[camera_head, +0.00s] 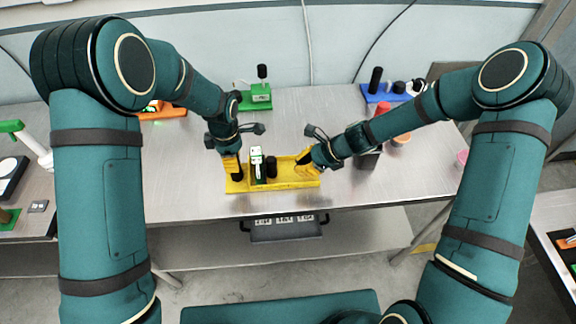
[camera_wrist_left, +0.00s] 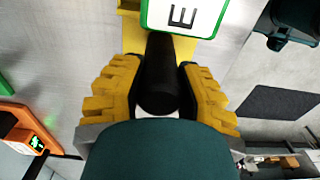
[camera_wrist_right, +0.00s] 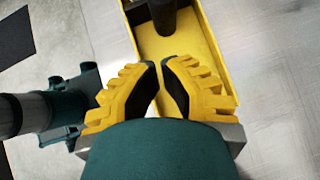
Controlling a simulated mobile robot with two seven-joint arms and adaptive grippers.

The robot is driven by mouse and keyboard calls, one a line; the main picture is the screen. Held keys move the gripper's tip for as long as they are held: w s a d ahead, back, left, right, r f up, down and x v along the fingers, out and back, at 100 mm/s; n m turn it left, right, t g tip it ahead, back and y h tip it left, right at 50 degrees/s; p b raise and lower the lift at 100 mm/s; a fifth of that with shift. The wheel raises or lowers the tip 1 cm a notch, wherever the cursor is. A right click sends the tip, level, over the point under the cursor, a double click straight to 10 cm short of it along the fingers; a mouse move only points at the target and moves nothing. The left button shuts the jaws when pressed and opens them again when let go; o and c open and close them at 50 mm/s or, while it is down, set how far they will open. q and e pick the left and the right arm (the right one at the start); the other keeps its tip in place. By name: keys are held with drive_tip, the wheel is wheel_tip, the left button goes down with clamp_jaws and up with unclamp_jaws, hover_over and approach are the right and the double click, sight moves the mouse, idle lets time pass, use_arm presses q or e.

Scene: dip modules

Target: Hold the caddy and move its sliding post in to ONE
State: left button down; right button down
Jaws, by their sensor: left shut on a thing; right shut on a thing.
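The yellow caddy (camera_head: 287,184) lies lengthwise on the metal table. A white label plate (camera_head: 256,155) with green edging stands on it, and it shows a letter E in the left wrist view (camera_wrist_left: 183,14). A black post (camera_head: 272,167) stands beside the plate. My left gripper (camera_head: 235,170) is shut on a second black post (camera_wrist_left: 158,75) at the caddy's left end. My right gripper (camera_head: 305,166) is shut on the caddy's right end wall; in the right wrist view its fingertips (camera_wrist_right: 160,68) nearly meet at the yellow rim. I cannot tell which post slides.
A green base (camera_head: 257,97) with a black post stands behind the caddy. A blue base (camera_head: 388,95) with black parts is at back right, an orange device (camera_head: 163,111) at back left. Orange and red pieces lie beyond my right forearm. The table's front edge is close to the caddy.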

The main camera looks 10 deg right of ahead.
sight(276, 170)
drive_tip(key=v, duration=0.9)
drive_tip(key=x, duration=1)
drive_tip(key=shift+w+a+f, duration=0.1)
drive_tip(key=shift+w+f, duration=0.05)
drive_tip(key=shift+f, duration=0.25)
drive_tip(key=shift+w+a+r, duration=0.1)
drive_tip(key=shift+w+a, duration=0.1)
drive_tip(key=shift+a, duration=0.4)
drive_tip(key=shift+w+a, duration=0.15)
drive_tip(key=shift+a, duration=0.4)
drive_tip(key=shift+w+a, duration=0.15)
drive_tip(key=shift+a, duration=0.5)
drive_tip(key=shift+a, duration=0.1)
